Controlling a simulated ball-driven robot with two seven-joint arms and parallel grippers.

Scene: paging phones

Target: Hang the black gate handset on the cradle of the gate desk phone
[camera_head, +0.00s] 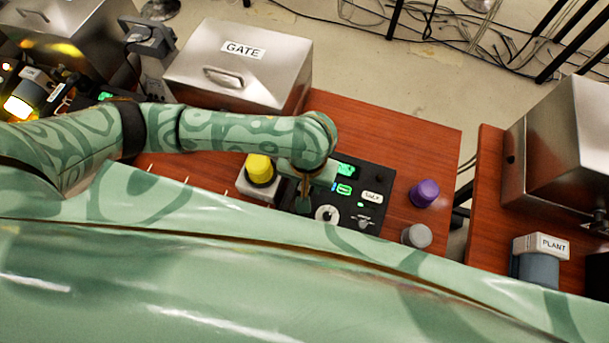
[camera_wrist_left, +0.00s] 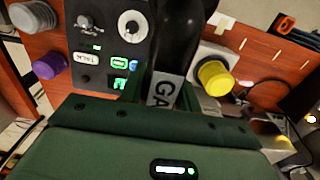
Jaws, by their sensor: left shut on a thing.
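In the head view my left gripper (camera_head: 305,190) points down over the left side of the black gate phone panel (camera_head: 372,180), and the handset is mostly hidden there by my arm. The panel (camera_wrist_left: 112,45) has a dial, lit green displays and a "TALK" label. I cannot make out the cradle. My right gripper is not in view.
A metal box labelled GATE (camera_head: 215,65) stands behind my left arm. A yellow knob on a pale block (camera_head: 260,170) is just left of the gripper. A purple knob (camera_head: 424,193) and grey knob (camera_head: 417,236) stand to the right. A PLANT-labelled unit (camera_head: 537,262) is on another table.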

